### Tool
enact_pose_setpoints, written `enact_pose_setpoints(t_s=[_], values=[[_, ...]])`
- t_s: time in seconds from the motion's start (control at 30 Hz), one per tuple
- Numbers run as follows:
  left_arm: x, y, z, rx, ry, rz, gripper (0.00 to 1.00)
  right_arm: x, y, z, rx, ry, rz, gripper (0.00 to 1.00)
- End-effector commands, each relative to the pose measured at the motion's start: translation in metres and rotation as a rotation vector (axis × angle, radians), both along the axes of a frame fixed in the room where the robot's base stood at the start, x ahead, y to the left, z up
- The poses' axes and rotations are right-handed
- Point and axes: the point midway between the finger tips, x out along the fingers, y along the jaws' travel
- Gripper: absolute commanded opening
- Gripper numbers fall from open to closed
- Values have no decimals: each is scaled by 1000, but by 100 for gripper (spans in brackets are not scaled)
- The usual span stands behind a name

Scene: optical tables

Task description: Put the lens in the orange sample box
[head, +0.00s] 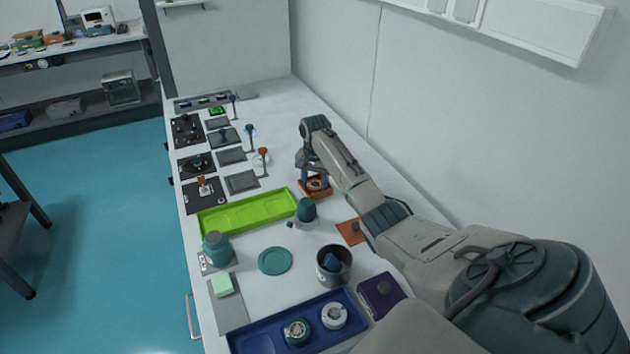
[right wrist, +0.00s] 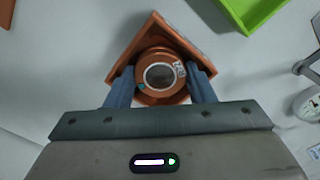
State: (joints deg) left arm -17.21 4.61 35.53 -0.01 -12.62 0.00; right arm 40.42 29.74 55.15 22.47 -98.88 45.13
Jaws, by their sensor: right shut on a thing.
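The lens (right wrist: 160,76), a round piece with an orange rim and a grey glass centre, sits between the blue fingers of my right gripper (right wrist: 161,84). My right gripper (head: 316,179) is shut on the lens, right at the box. The lens overlaps the box opening; I cannot tell whether it touches the box floor. My left gripper is out of view.
A flat orange piece (head: 350,232) lies to the right. A dark cup (head: 334,266) and blue tray (head: 262,340) stand nearer. Free table lies behind the box.

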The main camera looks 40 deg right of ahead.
Motion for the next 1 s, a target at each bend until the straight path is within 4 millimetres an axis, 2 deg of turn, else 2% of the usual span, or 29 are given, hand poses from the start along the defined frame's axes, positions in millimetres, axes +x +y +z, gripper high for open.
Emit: enact_pose_setpoints(t_s=[0.17,0.2,0.23,0.53,0.67,1.0], values=[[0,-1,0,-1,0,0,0,0,0,-2,0,0,0,22],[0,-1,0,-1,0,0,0,0,0,-2,0,0,0,53],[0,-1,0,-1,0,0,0,0,0,-2,0,0,0,58],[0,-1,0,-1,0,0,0,0,0,-1,-1,0,0,58],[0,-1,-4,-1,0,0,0,1,-1,8,-1,-2,0,58],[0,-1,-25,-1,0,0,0,1,-1,77,-2,-5,-1,58]])
